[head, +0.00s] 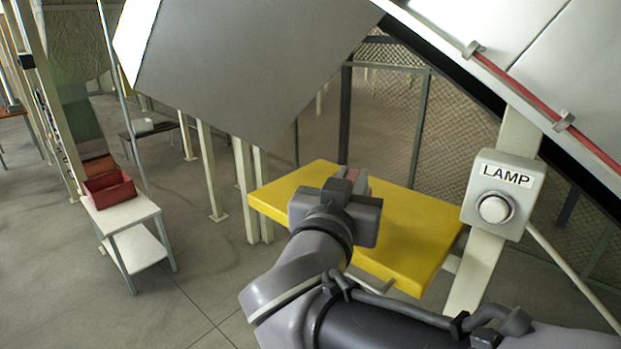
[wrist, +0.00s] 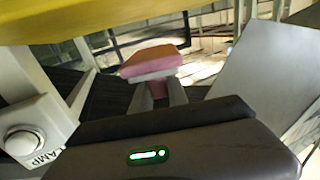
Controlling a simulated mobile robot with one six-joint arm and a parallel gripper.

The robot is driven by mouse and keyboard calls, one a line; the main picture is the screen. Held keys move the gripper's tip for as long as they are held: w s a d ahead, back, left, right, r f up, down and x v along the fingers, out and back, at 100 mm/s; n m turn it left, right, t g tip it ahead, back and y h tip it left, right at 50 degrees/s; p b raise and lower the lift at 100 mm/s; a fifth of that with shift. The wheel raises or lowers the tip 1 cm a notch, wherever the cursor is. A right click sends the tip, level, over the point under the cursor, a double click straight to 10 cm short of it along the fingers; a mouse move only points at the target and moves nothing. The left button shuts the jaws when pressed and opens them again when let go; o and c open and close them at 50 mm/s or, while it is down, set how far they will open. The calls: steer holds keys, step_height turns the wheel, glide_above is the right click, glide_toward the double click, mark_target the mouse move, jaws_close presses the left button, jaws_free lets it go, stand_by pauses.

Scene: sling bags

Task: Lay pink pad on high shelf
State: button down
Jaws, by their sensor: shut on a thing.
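The pink pad (wrist: 153,58) is in my gripper (wrist: 163,92), shown in the wrist view between and beyond the two fingers. It is a small block with a pink top and a paler lower edge. In the head view my gripper (head: 352,182) appears in front of a thick yellow shelf board (head: 410,235), and only a small pinkish bit shows past the jaws. The yellow board also shows in the wrist view (wrist: 60,20), at the top left. I cannot tell whether the pad touches the board. No other shelf is clearly marked as the high one.
A post with a lamp button box (head: 497,195) stands right of the yellow board. A large grey panel (head: 235,70) hangs above left. A white two-tier stand (head: 125,215) holding a red bin (head: 110,190) is at left. Wire mesh fencing (head: 390,120) is behind.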

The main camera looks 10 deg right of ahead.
steer(key=w+a, duration=0.2)
steer(key=w, duration=0.2)
steer(key=shift+w+a+f+p, duration=0.1)
steer(key=shift+w+a+p, duration=0.05)
steer(key=shift+a+p, duration=0.25)
steer(key=w, duration=0.2)
steer(key=w+a+p, duration=0.1)
steer(key=w, duration=0.2)
steer(key=w+f, duration=0.1)
steer(key=w, duration=0.2)
steer(key=shift+w+a, duration=0.2)
steer(key=shift+a, duration=0.1)
steer(key=f, duration=0.3)
steer(key=shift+s+a, duration=0.15)
steer(key=shift+s, duration=0.15)
steer(key=shift+w+f, duration=0.1)
steer(key=shift+f, duration=0.15)
steer(key=shift+w, duration=0.15)
steer(key=shift+s+f, duration=0.2)
steer(key=c, duration=1.3)
jaws_free()
steer(key=shift+w, duration=0.1)
